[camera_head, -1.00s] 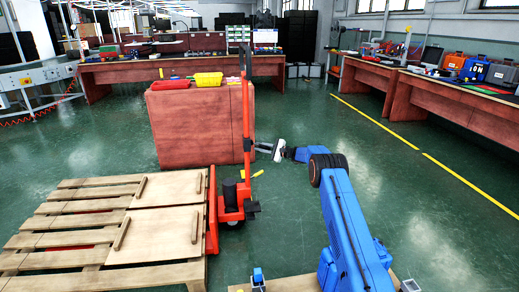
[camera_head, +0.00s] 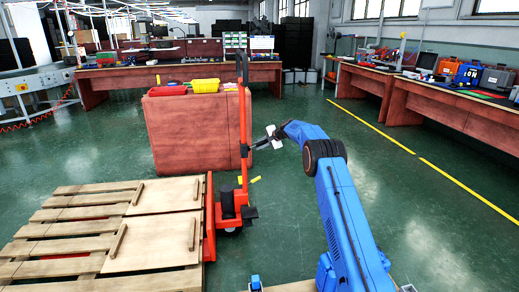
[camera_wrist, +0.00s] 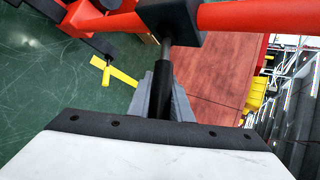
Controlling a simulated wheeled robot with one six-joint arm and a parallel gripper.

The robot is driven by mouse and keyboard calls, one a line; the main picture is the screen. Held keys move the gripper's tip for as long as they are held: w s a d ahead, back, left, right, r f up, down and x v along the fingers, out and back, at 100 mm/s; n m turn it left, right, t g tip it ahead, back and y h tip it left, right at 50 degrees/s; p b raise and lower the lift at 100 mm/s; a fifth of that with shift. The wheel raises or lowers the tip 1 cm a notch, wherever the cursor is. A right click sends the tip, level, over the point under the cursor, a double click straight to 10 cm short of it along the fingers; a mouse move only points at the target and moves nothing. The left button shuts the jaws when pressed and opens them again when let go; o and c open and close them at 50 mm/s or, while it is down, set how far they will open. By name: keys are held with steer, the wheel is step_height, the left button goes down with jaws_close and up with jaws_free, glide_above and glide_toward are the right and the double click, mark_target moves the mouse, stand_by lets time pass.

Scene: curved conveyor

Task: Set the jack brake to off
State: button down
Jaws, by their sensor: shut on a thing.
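The red pallet jack (camera_head: 243,110) stands with its forks in the wooden pallet, its tall red handle post upright. A black block on the post carries a short lever with a metal rod and a black grip (camera_wrist: 161,88), which looks like the jack brake. My gripper (camera_head: 262,139) is at this lever on the right side of the post. In the wrist view my gripper (camera_wrist: 165,95) has its grey fingers shut around the black grip. The lever's exact setting cannot be told. A yellow pedal-like part (camera_wrist: 113,72) sits low by the jack's base.
The wooden pallet (camera_head: 85,205) lies at the left. A reddish-brown cabinet (camera_head: 190,135) with a yellow bin (camera_head: 206,85) and a red bin stands just behind the jack. Workbenches (camera_head: 450,108) line the back and right. Green floor is clear at the right.

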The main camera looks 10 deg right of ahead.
steer(key=shift+a+r+n+h, duration=0.1)
steer(key=shift+r+n+h, duration=0.3)
steer(key=shift+r+h, duration=0.25)
steer(key=shift+h, duration=0.25)
steer(key=c, duration=1.6)
jaws_free()
steer(key=shift+a, duration=0.1)
steer(key=v, duration=1.7)
steer(key=shift+d+r, duration=0.2)
